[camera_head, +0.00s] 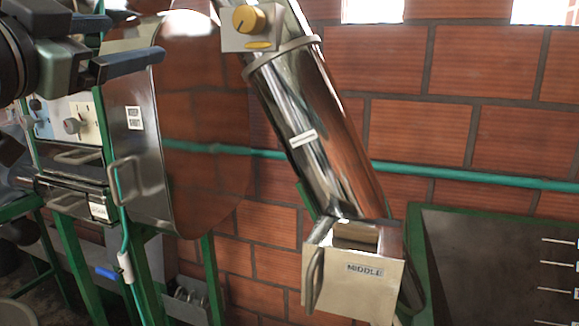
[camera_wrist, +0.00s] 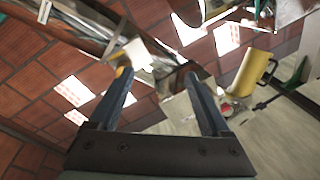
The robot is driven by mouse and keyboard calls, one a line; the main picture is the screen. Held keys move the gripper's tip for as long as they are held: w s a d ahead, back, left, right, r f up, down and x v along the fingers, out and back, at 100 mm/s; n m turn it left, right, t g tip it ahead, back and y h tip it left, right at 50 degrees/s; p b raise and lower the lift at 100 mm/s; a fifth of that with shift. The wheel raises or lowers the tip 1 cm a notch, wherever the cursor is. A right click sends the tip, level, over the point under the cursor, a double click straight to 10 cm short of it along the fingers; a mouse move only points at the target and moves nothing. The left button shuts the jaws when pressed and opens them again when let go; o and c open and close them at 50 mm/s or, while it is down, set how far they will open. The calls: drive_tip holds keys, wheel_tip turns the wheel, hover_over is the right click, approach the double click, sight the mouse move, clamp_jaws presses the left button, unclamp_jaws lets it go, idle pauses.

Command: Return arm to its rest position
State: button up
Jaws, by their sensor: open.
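My gripper (camera_head: 146,36) is at the upper left of the head view, with its dark blue-grey fingers pointing right. Its two fingers also show in the wrist view (camera_wrist: 160,75), spread apart with nothing held between them. In the head view the gripper is in front of a control panel and a large round-edged metal plate. It is to the left of a slanted shiny metal tube (camera_head: 315,125). The arm's dark wrist shows at the left edge; the rest of the arm is out of view.
A yellow knob (camera_head: 249,19) is on the tube's top. A box marked "MIDDLE" (camera_head: 352,285) hangs at its lower end. A green-rimmed dark tank (camera_head: 480,262) is at right. A green pipe (camera_head: 450,177) crosses the brick wall. The wrist view shows a yellow cup-like object (camera_wrist: 249,72).

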drive_tip(key=s+d+n+t+y, duration=0.3)
drive_tip(key=s+d+n+t, duration=0.5)
drive_tip(key=s+d, duration=0.6)
drive_tip(key=d, duration=0.4)
drive_tip(key=shift+s+f+y, duration=0.25)
drive_tip(key=shift+s+y, duration=0.1)
drive_tip(key=shift+y, duration=0.05)
